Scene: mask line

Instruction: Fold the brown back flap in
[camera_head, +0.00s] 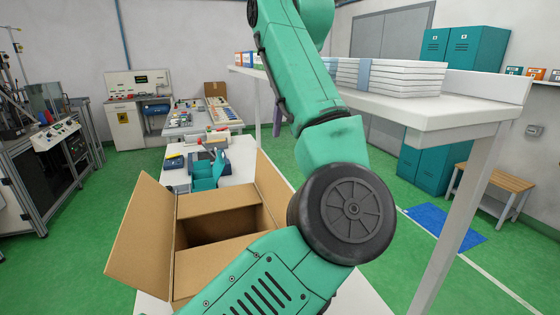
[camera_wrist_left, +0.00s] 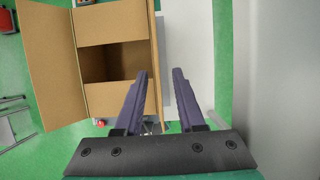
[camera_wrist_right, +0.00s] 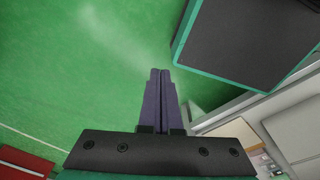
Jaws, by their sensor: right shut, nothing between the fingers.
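The open brown cardboard box (camera_head: 200,278) stands on a white table in the head view; it also shows in the left wrist view (camera_wrist_left: 115,98). Its back flap (camera_head: 215,201) appears to lie inward over the far part of the opening, as does the front flap over the near part. A dark gap shows between them. The left flap (camera_head: 140,232) leans outward and the right flap (camera_head: 272,190) stands up. My left gripper (camera_head: 277,122), partly hidden by my arm, is open and empty above the box's right side. My right gripper (camera_wrist_right: 160,72) is shut and empty over green floor.
A white shelf (camera_head: 440,118) with stacked white packs (camera_head: 395,77) stands to the right of my left arm. Behind the box is a table with small tools and parts (camera_head: 205,115). A blue mat (camera_head: 445,225) lies on the floor at right.

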